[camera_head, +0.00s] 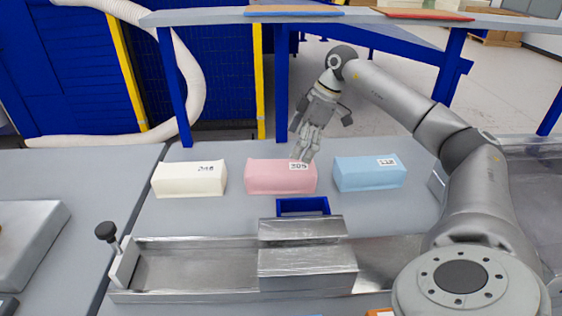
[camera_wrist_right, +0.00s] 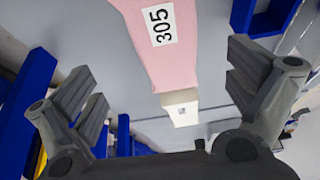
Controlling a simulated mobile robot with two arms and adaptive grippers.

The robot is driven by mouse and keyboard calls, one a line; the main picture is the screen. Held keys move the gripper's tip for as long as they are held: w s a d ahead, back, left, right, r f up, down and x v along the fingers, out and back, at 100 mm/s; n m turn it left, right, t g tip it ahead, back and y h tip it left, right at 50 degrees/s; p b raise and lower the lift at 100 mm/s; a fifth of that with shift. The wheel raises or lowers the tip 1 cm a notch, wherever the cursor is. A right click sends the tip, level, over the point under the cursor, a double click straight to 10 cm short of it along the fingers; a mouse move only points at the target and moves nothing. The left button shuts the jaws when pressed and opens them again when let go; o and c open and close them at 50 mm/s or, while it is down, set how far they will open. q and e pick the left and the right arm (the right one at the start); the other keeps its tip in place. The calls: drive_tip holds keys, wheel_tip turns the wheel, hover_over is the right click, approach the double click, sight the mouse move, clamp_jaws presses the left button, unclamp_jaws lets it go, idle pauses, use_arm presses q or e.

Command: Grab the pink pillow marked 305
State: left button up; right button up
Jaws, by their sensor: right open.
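The pink pillow (camera_head: 280,178) lies on the grey table between a cream block and a blue block, its 305 label facing up near its right end. It also shows in the right wrist view (camera_wrist_right: 150,48), between and beyond the fingers. My right gripper (camera_head: 305,156) is above the back right part of the pink pillow, pointing down. In the right wrist view (camera_wrist_right: 165,95) its two fingers are wide apart with nothing between them. Whether a fingertip touches the pillow cannot be told. My left gripper is not in view.
A cream block (camera_head: 189,179) and a blue block (camera_head: 369,173) flank the pillow with narrow gaps. In front are a small blue frame (camera_head: 302,206) and a metal press-like fixture (camera_head: 306,265) with a trough. A raised shelf (camera_head: 330,20) on blue posts stands behind.

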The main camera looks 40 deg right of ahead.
sight(284, 166)
drive_tip(key=x, duration=0.4)
drive_tip(key=shift+s+a+f, duration=0.1)
drive_tip(key=shift+s+a, duration=0.05)
drive_tip(key=shift+a, duration=0.2)
drive_tip(key=shift+w+a+f, duration=0.15)
drive_tip(key=shift+w+f, duration=0.1)
drive_tip(key=shift+f, duration=0.35)
drive_tip(key=p+x, duration=0.1)
drive_tip(key=x, duration=0.4)
drive_tip(key=shift+a+r, duration=0.1)
drive_tip(key=shift+a, duration=0.1)
drive_tip(key=shift+c, duration=0.4)
drive_tip(key=shift+r, duration=0.1)
drive_tip(key=c, duration=0.8)
